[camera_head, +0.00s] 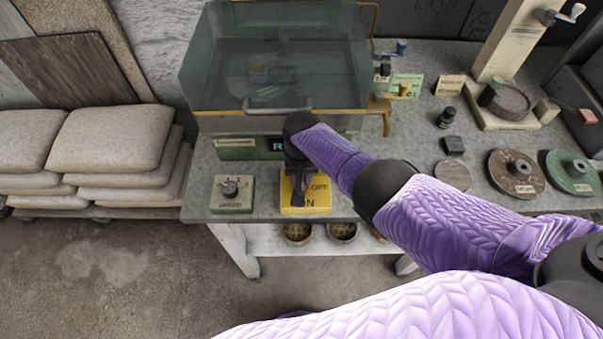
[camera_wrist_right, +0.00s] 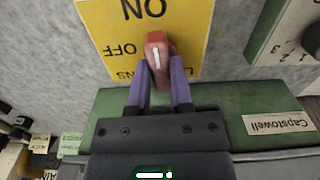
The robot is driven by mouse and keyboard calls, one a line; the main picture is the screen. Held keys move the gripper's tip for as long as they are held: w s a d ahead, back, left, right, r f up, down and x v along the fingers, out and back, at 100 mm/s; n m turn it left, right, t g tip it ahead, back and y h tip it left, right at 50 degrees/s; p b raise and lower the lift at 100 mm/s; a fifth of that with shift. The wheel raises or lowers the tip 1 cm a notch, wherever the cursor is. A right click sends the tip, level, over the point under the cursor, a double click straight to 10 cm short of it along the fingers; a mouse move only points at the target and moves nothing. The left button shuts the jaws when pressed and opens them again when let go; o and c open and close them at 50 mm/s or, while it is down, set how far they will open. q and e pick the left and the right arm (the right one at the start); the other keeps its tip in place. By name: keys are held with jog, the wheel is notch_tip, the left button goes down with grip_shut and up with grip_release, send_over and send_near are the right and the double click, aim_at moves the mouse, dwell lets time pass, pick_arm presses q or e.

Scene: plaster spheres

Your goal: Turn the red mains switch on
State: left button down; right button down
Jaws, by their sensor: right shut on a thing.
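The red mains switch (camera_wrist_right: 158,46) is a red knob with a white line, on a yellow plate (camera_head: 322,206) marked ON and OFF. The plate also shows in the right wrist view (camera_wrist_right: 100,22). There the knob's red end and line lie up and down the picture, between the gripper and the word ON, with OFF to the left. My right gripper (camera_wrist_right: 160,82) has its purple fingers shut on the knob's sides. In the head view my right gripper (camera_head: 299,187) reaches over the plate and hides most of the knob. My left gripper is out of view.
A grey-green box with a dial (camera_head: 231,192) stands left of the plate. A water tank (camera_head: 222,122) is behind, above a green panel (camera_head: 235,152). Discs (camera_head: 513,178) and small items lie on the bench to the right. Stacked sacks (camera_head: 110,140) stand left of the bench.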

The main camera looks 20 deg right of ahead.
jog(key=shift+m, duration=0.4)
jog(key=c, duration=0.5)
grip_release()
notch_tip(320, 180, up, 10)
jog(key=p, duration=0.6)
jog(key=shift+p, duration=0.35)
